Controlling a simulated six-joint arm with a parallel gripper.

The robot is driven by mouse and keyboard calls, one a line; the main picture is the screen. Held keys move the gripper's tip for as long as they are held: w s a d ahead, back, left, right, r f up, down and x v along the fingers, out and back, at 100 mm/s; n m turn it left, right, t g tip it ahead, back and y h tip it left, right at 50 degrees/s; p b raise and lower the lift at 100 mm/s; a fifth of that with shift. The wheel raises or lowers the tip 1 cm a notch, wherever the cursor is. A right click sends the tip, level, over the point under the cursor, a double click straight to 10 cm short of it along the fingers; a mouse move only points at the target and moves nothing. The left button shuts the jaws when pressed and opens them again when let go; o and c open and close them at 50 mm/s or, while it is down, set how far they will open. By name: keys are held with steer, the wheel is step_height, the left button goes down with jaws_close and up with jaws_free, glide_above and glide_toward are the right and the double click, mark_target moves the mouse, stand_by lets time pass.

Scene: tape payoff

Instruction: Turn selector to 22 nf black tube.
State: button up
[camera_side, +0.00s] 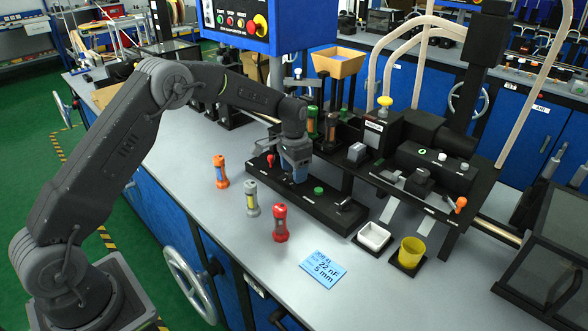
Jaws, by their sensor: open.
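My gripper (299,179) points down over the middle of a long black base plate (325,205), its fingertips small and dark against it. A selector cannot be made out clearly; whatever lies under the gripper is hidden. The plate carries a red lever (270,160) at its left, a green button (318,191) right of the gripper and a small metal lever (344,204) at its right end. A blue card (323,266) reads "22 nF" and "5 mm". No black tube can be told apart.
Orange (220,172), grey (251,198) and red (280,223) tubes stand on the bench in front of the plate. A white tray (374,237) and yellow cup (411,252) sit at right. A black machine (435,165) stands behind.

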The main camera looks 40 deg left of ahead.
steer(key=shift+c, duration=0.4)
steer(key=c, duration=0.8)
steer(key=shift+c, duration=0.2)
steer(key=shift+n, duration=0.4)
steer(key=n, duration=0.2)
steer(key=shift+n, duration=2.3)
